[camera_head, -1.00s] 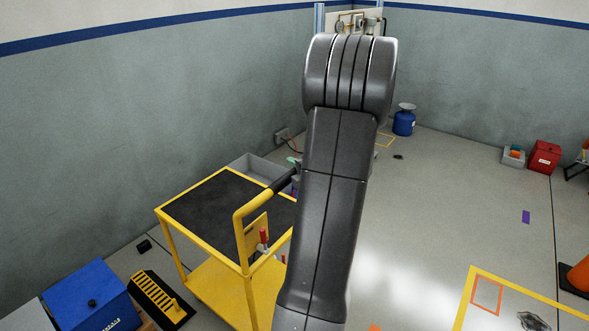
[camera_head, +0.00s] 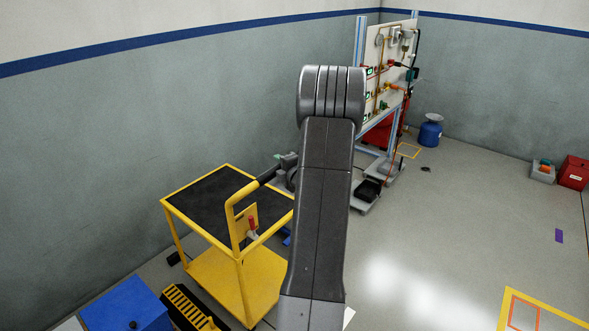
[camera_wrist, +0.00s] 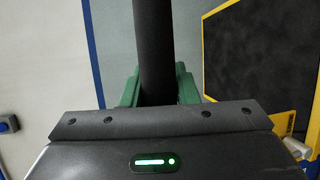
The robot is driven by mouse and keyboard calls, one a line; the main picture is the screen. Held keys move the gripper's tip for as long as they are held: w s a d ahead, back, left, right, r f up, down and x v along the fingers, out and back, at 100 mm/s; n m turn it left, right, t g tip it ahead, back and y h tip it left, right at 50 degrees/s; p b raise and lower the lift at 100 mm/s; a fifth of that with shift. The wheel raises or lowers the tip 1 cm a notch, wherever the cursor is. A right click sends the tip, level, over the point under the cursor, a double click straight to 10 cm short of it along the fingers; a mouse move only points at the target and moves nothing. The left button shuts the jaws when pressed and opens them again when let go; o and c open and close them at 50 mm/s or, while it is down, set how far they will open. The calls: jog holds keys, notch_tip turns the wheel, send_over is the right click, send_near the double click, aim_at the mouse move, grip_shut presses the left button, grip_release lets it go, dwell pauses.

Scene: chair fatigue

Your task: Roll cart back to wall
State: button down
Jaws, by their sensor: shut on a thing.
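The yellow cart (camera_head: 240,282) has a black top (camera_head: 215,200) and a lower yellow shelf, and stands upright on the floor to the left of my arm, near the left wall. Its yellow handle (camera_head: 234,205) has a black grip (camera_head: 268,176). My gripper (camera_wrist: 157,88) is shut on this grip, with green fingers on both sides of the bar in the wrist view. In the head view my gripper is partly hidden behind my arm. The cart's black top (camera_wrist: 260,55) also shows at right in the wrist view. The grey wall (camera_head: 80,165) is behind the cart.
A blue box (camera_head: 128,304) and a black-and-yellow ramp-like piece (camera_head: 188,308) lie on the floor close in front of the cart. A tall panel stand (camera_head: 390,70) is at the back. Free floor (camera_head: 420,230) lies to the right.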

jog(key=w+a+p, duration=0.1)
jog(key=w+a, duration=0.9)
jog(key=a, duration=0.3)
jog(key=shift+a, duration=0.4)
jog(key=shift+r, duration=0.1)
jog(key=c, duration=1.1)
grip_release()
jog(key=shift+w+a, duration=0.1)
jog(key=shift+a, duration=0.05)
jog(key=b+v, duration=0.2)
jog(key=v, duration=1.2)
jog(key=shift+w, duration=0.1)
